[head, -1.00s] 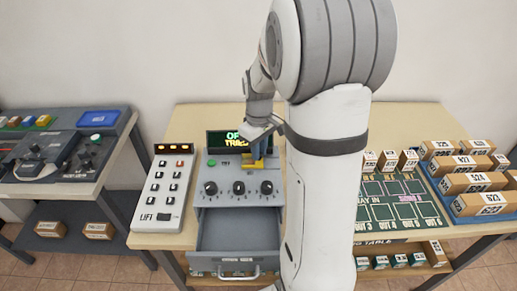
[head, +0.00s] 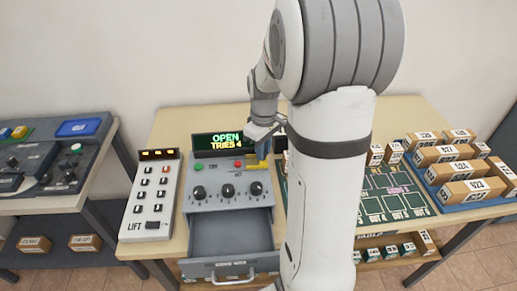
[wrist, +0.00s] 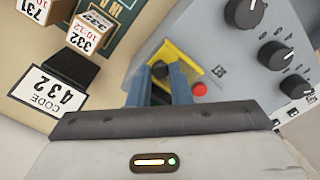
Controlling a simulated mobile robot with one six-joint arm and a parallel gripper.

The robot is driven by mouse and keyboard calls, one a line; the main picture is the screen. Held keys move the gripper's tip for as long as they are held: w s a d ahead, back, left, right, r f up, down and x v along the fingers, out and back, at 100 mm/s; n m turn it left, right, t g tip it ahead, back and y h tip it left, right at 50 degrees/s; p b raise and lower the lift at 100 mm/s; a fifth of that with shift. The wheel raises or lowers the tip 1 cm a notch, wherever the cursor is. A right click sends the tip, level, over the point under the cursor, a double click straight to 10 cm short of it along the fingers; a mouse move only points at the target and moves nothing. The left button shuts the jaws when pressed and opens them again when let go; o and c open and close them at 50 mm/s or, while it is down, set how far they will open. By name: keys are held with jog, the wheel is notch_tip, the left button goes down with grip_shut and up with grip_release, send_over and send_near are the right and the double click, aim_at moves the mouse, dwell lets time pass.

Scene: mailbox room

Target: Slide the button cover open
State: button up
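The yellow button cover (head: 255,187) sits at the right end of the grey console (head: 227,203), clear of the red button (head: 238,164). In the wrist view the cover (wrist: 186,57) lies just beside the bare red button (wrist: 199,90). My gripper (wrist: 160,70) points down at the cover, its blue fingers on either side of a dark knob there; they appear shut on it. In the head view my gripper (head: 261,155) is at the console's right edge, and my arm hides what lies right of it.
The console's display (head: 219,143) reads OPEN, TRIES 4. A drawer (head: 231,238) stands open below three dials. A lift keypad (head: 155,195) is at left. A block marked CODE 432 (wrist: 60,93), a green sorting board (head: 385,190) and numbered boxes (head: 465,165) lie at right.

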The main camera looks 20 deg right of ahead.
jog(key=o, duration=0.4)
jog(key=shift+o, duration=0.2)
notch_tip(320, 180, up, 8)
jog(key=shift+f, duration=0.1)
dwell(0.5)
